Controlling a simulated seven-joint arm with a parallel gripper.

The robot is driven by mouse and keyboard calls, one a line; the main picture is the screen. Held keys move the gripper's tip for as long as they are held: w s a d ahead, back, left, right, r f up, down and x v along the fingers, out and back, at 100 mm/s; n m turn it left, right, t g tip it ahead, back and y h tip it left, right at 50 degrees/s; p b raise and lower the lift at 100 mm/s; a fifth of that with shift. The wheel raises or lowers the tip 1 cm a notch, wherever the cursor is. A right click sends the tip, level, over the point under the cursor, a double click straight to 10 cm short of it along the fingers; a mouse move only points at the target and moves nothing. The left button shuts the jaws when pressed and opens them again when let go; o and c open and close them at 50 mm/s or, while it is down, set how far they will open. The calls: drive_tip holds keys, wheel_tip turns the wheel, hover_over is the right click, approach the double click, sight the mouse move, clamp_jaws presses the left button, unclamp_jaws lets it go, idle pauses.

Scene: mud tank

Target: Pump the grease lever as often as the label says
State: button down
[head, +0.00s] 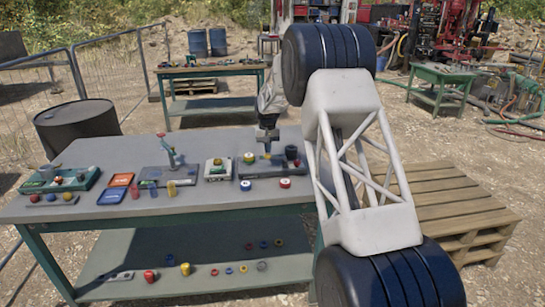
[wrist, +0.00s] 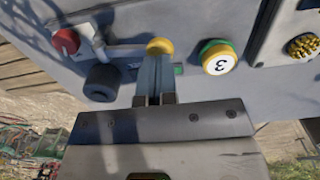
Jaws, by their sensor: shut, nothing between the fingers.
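The grease lever appears to be the pale bar (wrist: 128,50) in the wrist view, ending in a yellow knob (wrist: 160,46). It stands on a dark plate (head: 262,172) on the bench. A black cylinder (wrist: 101,83) and a red knob (wrist: 66,41) are beside it. In the head view my gripper (head: 267,148) points down over the plate.
Two round caps (head: 270,183) lie in front of the plate. Loose parts lie on the lower shelf.

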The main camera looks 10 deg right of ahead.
drive_tip(key=shift+r, duration=1.95)
drive_tip(key=shift+s+r, duration=0.3)
drive_tip(key=shift+r, duration=0.05)
drive_tip(key=s+d+r, duration=0.1)
drive_tip(key=s+r, duration=0.5)
drive_tip(key=s, duration=0.5)
drive_tip(key=s+d+r+t, duration=0.1)
drive_tip(key=s+r, duration=0.4)
drive_tip(key=s, duration=0.6)
drive_tip(key=s+d+r, duration=0.2)
drive_tip(key=s+r, duration=0.4)
drive_tip(key=s, duration=0.5)
drive_tip(key=s+f, duration=0.3)
drive_tip(key=s, duration=1.5)
drive_tip(key=s+d+f+t, duration=0.1)
drive_tip(key=s+f, duration=0.2)
drive_tip(key=s, duration=1.6)
drive_tip(key=shift+s+t, duration=0.2)
drive_tip(key=shift+t, duration=0.1)
drive_tip(key=c, duration=1.8)
unclamp_jaws()
drive_tip(key=shift+c, duration=0.2)
